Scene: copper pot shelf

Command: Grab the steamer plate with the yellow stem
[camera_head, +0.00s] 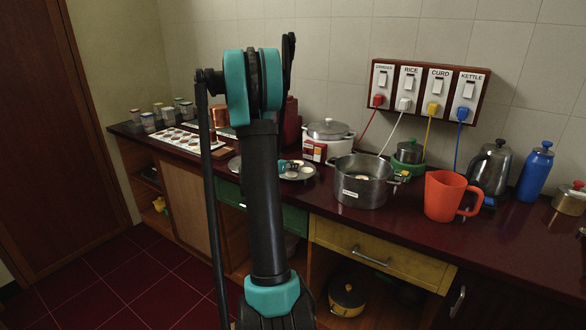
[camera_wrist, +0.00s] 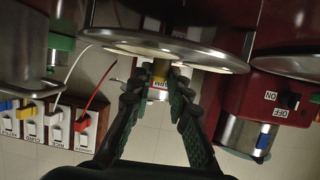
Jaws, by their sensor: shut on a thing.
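The steamer plate (camera_wrist: 205,55) with the yellow stem (camera_wrist: 160,68) is a round metal disc, at the top middle of the wrist view. My gripper (camera_wrist: 158,82) has its two dark fingers closed on either side of the stem. In the head view the round plate (camera_head: 299,174) is above or on the dark red counter, left of the steel pot, with my gripper (camera_head: 289,165) at it. My arm and gripper partly hide the plate and stem there. I cannot tell whether the plate touches the counter.
A steel pot (camera_head: 362,184) stands close on the right. A white rice cooker (camera_head: 327,139) is behind. An orange jug (camera_head: 446,196) stands farther right. Another metal plate edge (camera_wrist: 292,62) is beside the held plate. Switches (camera_head: 427,92) with hanging cords are on the wall.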

